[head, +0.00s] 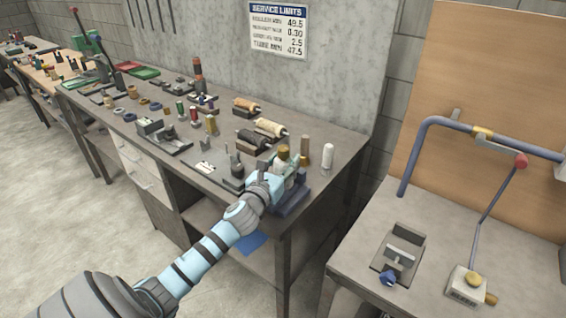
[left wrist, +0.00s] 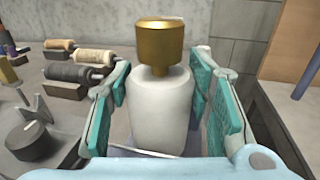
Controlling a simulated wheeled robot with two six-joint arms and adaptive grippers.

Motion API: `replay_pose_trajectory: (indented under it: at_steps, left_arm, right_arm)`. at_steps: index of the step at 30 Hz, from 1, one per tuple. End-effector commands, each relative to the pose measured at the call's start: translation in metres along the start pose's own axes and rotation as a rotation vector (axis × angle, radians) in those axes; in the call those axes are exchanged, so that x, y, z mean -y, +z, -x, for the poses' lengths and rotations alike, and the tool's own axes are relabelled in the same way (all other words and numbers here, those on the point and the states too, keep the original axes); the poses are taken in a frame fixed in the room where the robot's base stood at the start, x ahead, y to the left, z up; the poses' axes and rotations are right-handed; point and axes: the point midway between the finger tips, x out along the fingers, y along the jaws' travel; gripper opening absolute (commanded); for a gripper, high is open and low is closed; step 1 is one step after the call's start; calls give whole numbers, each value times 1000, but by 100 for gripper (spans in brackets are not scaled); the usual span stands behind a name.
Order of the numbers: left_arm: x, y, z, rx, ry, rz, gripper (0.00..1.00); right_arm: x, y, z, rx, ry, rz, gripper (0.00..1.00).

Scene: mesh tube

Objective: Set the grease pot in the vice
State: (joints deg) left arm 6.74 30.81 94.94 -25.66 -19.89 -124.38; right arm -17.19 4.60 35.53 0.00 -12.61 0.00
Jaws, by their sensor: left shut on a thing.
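The grease pot, a white rounded body with a brass cap, stands upright between the fingers of my left gripper (head: 284,172); it fills the middle of the left wrist view (left wrist: 158,115). The teal finger pads (left wrist: 112,95) press on both sides of its body. In the head view its cap (head: 282,152) shows above the fingers. A blue-grey base (head: 292,203) lies just below; whether the pot touches it is hidden. A vice-like fixture (head: 405,250) with dark jaws and a blue knob sits on the right bench, apart from my gripper. My right gripper is out of view.
A white cylinder (head: 328,156) and a brown one (head: 305,151) stand close beside the pot. Rollers on dark stands (head: 252,139) lie behind. A bent blue tube (head: 470,128) and a beige box (head: 468,284) are on the right bench. A gap separates the benches.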

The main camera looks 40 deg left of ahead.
Motion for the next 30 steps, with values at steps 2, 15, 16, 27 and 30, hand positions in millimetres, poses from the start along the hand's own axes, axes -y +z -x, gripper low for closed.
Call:
replay_pose_trajectory:
  at_steps: [2,15,16,27,30]
  left_arm:
    - [0,-1,0,1,-1,0,7]
    - [0,-4,0,1,-1,0,60]
    - [0,-4,0,1,-1,0,65]
    - [0,-6,3,-1,0,-1,69]
    - [0,-6,17,-2,-1,-4,69]
  right_arm:
    - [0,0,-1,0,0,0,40]
    - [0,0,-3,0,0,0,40]
    - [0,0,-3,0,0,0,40]
    - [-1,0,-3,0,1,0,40]
    - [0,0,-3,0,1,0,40]
